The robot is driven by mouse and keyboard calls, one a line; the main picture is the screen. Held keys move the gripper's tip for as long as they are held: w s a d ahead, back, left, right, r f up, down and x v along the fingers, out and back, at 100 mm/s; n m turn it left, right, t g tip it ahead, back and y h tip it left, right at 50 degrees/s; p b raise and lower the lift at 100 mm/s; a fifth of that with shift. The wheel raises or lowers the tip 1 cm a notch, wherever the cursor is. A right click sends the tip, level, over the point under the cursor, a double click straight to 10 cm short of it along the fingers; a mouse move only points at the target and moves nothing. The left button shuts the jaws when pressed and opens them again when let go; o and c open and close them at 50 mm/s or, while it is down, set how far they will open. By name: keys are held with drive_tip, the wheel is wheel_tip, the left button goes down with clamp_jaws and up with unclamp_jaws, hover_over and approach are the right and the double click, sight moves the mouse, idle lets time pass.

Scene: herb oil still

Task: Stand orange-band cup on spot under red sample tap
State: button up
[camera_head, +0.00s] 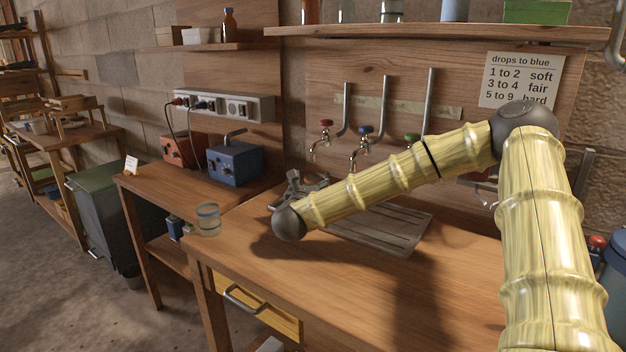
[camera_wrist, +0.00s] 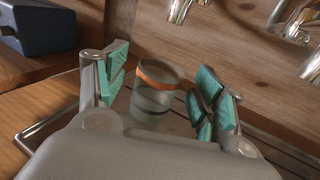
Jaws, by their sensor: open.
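The orange-band cup (camera_wrist: 152,103) is a clear cup with an orange band near its rim. In the wrist view it stands between the pads of my open gripper (camera_wrist: 161,88), with a gap showing on each side. It appears to stand inside the rim of the drip tray (camera_head: 405,238); its base is partly hidden by the gripper body. In the head view my gripper (camera_head: 303,184) is low at the tray's left end, and I cannot make out the cup there. The red sample tap (camera_head: 323,139) is on the back board above the gripper. The spot is not visible.
A blue-handled tap (camera_head: 363,148) and a green-handled tap (camera_head: 412,139) are right of the red one. Another clear cup (camera_head: 208,219) stands at the bench's left corner. A blue box (camera_head: 235,163) sits on the left bench. The bench front (camera_head: 290,270) is clear.

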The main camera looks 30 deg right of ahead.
drive_tip(key=v, duration=0.8)
drive_tip(key=shift+s+a, duration=0.1)
drive_tip(key=shift+s, duration=0.05)
